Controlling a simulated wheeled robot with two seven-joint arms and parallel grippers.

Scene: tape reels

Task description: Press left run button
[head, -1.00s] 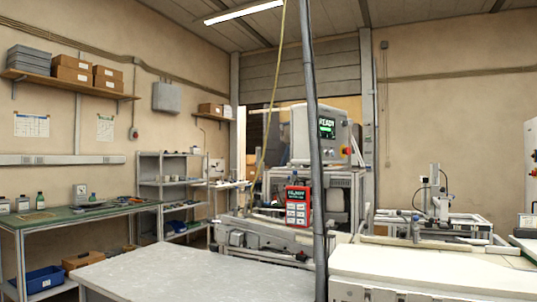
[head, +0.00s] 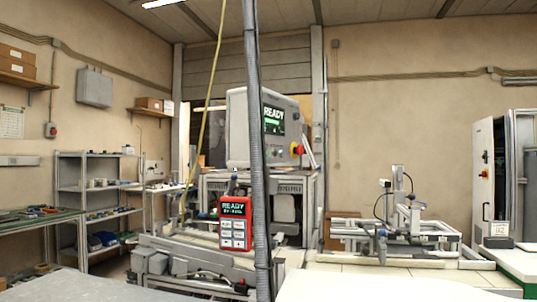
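A red hand panel (head: 235,223) with a dark screen reading READY and several pale buttons hangs near the middle of the head view, just left of a grey vertical hose. Its button labels are too small to read, so I cannot tell which one is the left run button. Behind it stands a grey machine cabinet (head: 238,130) with a green READY screen (head: 274,120) and a red and yellow knob (head: 296,149). Neither of my grippers is in view.
The grey hose (head: 255,150) crosses the view from top to bottom. A pale worktop (head: 385,287) lies at the lower right. A fixture (head: 405,225) stands behind it. Shelves (head: 98,190) and a green-topped bench (head: 30,222) are at the left.

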